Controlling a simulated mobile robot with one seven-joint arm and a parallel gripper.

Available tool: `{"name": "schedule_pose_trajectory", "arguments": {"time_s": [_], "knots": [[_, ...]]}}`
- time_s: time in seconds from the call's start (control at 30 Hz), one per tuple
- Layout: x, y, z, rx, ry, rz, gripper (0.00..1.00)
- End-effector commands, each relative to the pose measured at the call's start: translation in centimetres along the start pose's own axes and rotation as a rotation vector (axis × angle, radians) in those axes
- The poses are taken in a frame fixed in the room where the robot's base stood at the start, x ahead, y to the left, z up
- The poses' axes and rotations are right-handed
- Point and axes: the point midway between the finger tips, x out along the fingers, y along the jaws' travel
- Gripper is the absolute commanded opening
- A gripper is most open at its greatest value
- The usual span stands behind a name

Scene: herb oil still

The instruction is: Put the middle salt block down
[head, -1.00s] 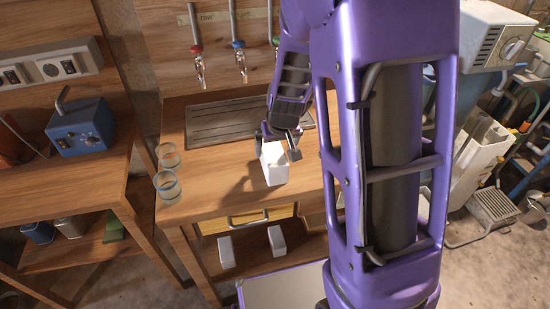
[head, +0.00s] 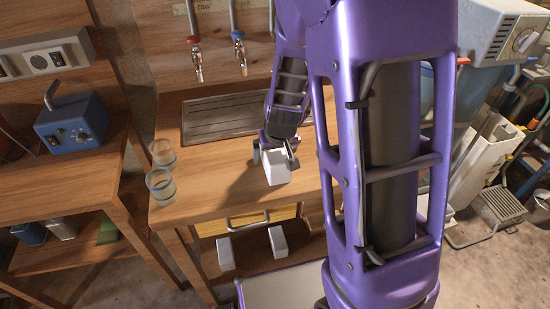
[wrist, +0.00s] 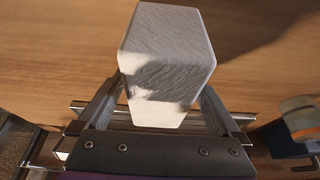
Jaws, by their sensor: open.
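A white salt block (head: 277,168) stands upright on the wooden bench top, near its front edge. My gripper (head: 274,154) is open around its upper part in the head view. In the wrist view the block (wrist: 166,50) lies between my two spread fingers (wrist: 160,104), with its rough face lit and partly shaded. I cannot tell whether either finger touches it. Two more white blocks, a left one (head: 225,252) and a right one (head: 277,241), stand on the shelf below the bench.
Two glass jars (head: 160,186) stand at the bench's left edge. A grooved metal drain plate (head: 215,117) lies behind the block. Taps (head: 239,53) hang on the back wall. A blue box (head: 72,124) sits on the left bench. The bench top between jars and block is clear.

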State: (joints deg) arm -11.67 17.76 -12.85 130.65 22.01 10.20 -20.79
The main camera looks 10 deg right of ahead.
Motion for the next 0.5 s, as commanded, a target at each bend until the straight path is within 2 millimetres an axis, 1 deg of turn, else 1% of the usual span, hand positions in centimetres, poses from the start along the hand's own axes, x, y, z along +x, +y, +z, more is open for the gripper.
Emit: {"name": "schedule_pose_trajectory", "arguments": {"time_s": [0.5], "knots": [[0.31, 0.01, 0.11, 0.0, 0.0, 0.0, 1.0]]}}
